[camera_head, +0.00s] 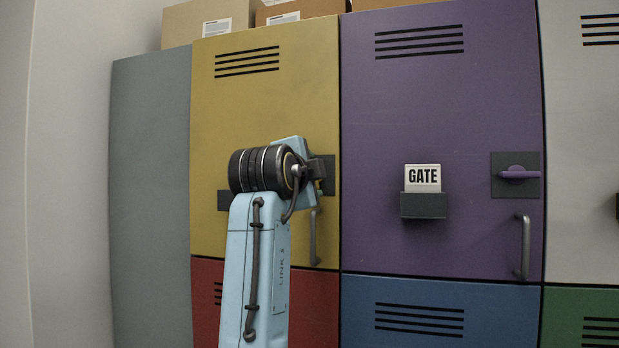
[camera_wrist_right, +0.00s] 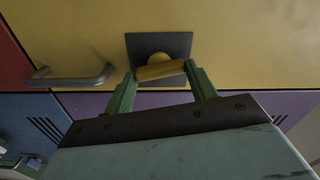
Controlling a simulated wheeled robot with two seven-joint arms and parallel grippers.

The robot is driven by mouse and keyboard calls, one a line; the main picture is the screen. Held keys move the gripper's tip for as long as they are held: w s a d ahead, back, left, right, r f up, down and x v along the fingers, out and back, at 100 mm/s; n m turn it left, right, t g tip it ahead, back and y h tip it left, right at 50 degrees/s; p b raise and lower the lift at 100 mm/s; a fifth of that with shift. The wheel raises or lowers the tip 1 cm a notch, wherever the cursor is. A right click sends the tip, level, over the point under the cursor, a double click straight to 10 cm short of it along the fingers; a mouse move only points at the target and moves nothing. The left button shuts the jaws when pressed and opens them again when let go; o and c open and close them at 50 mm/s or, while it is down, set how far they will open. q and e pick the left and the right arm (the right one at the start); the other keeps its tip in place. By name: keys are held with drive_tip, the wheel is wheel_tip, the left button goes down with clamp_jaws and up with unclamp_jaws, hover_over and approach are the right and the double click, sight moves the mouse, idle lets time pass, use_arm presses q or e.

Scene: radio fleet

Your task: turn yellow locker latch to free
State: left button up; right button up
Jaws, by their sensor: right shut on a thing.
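The yellow locker (camera_head: 265,115) stands left of the purple one. Its yellow latch (camera_wrist_right: 160,70) sits on a dark square plate (camera_wrist_right: 177,43) in the right wrist view. The latch's lever lies nearly parallel to the door's grey pull handle (camera_wrist_right: 75,78), slightly tilted. My right gripper (camera_wrist_right: 162,75) has its green fingers at the two ends of the lever and is shut on it. In the head view my right arm hides the latch and most of its plate; the gripper (camera_head: 318,172) is largely hidden behind the wrist. My left gripper is in neither view.
The purple locker (camera_head: 440,110) has a horizontal purple latch (camera_head: 518,174), a GATE card (camera_head: 422,177) in a dark holder and a pull handle (camera_head: 524,247). Red (camera_head: 315,305) and blue (camera_head: 385,290) doors are below. Cardboard boxes (camera_head: 205,20) stand on top. A grey side panel (camera_head: 150,180) is at left.

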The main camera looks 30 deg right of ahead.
drive_tip(key=shift+m, duration=1.2)
drive_tip(key=o, duration=1)
drive_tip(key=b+v, duration=0.3)
drive_tip(key=v, duration=1)
drive_tip(key=shift+s+b, duration=0.2)
drive_tip(key=shift+b, duration=0.1)
